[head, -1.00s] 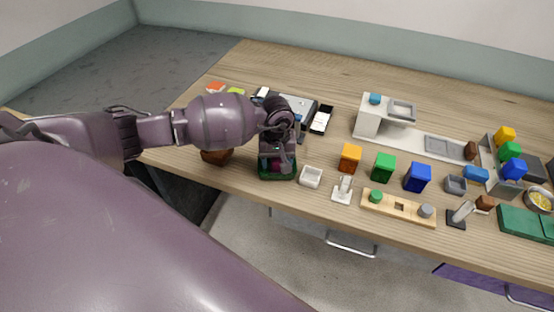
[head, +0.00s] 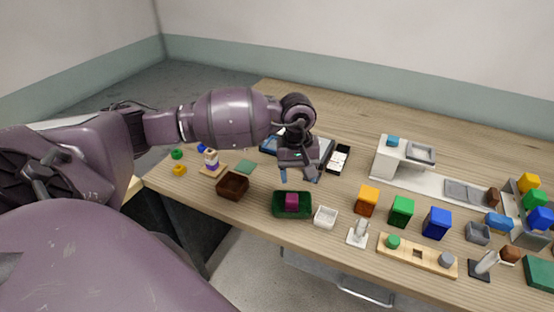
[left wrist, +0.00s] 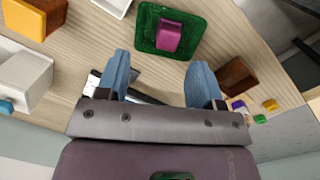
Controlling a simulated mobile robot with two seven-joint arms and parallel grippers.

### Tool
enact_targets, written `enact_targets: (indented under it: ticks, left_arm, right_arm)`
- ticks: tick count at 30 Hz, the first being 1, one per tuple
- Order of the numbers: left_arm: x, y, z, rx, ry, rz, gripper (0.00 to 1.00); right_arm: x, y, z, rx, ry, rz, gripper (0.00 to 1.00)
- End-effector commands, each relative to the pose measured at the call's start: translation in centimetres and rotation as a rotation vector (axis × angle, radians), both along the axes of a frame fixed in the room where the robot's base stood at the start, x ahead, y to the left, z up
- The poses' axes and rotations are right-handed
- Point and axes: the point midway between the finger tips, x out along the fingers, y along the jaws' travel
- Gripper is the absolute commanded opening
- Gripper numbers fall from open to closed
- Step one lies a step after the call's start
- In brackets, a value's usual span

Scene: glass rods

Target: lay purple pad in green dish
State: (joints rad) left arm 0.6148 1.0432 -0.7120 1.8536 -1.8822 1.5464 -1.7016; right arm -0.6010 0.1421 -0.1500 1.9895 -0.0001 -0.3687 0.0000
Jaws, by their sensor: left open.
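The purple pad (head: 292,201) lies in the green dish (head: 279,207) near the front edge of the table. In the left wrist view the pad (left wrist: 168,36) also sits inside the dish (left wrist: 147,18), looking slightly tilted, with the green rim around it. My left gripper (head: 299,177) is open and empty, above the table and farther back than the dish. Its two blue fingertips (left wrist: 160,65) are spread in the left wrist view, clear of the pad. My right gripper is not in view.
A brown bowl (head: 233,185) stands left of the dish and a small white dish (head: 325,217) right of it. Orange (head: 367,201), green (head: 401,211) and blue (head: 436,222) bins stand farther right. A black-and-white tray (head: 338,159) lies behind. Bare wood shows between the dish and the gripper.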

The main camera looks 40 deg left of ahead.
Motion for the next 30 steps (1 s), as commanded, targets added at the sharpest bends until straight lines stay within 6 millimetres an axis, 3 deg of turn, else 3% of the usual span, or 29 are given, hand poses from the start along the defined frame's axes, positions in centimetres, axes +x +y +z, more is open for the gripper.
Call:
enact_targets:
  ticks: [3, 6, 9, 12, 17, 20, 23, 24, 26, 30]
  left_arm:
    - [-2.5, -5.1, -2.6, -0.253, 0.088, 0.131, 0.61]
    - [-4.8, -10.4, -3.6, -0.543, 0.222, 0.335, 0.61]
    - [-6.6, -14.7, -3.2, -0.825, 0.404, 0.584, 0.61]
    - [-7.3, -17.3, -2.0, -1.081, 0.624, 0.858, 0.61]
    - [-7.0, -17.8, -0.6, -1.433, 1.05, 1.331, 0.61]
    - [-6.4, -16.1, -1.0, -1.616, 1.362, 1.635, 0.61]
    - [-6.3, -13.3, -2.7, -1.766, 1.714, 1.929, 0.61]
    - [-6.5, -11.9, -3.8, 1.632, -1.675, -1.834, 0.61]
    - [-7.2, -9.9, -5.9, 1.418, -1.585, -1.658, 0.61]
    - [-10.7, -5.7, -11.6, 0.983, -1.359, -1.24, 0.61]
  right_arm:
    - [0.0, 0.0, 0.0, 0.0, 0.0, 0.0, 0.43]
    - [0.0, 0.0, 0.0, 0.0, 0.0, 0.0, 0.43]
    - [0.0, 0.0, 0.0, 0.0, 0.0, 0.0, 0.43]
    - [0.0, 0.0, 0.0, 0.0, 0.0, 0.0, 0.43]
    - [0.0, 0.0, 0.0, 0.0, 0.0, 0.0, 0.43]
    - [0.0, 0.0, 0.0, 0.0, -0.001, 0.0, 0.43]
    - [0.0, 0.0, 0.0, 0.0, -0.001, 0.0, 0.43]
    - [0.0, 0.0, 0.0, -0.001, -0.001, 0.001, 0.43]
    - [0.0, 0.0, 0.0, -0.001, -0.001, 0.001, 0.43]
    - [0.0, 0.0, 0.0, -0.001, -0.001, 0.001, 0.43]
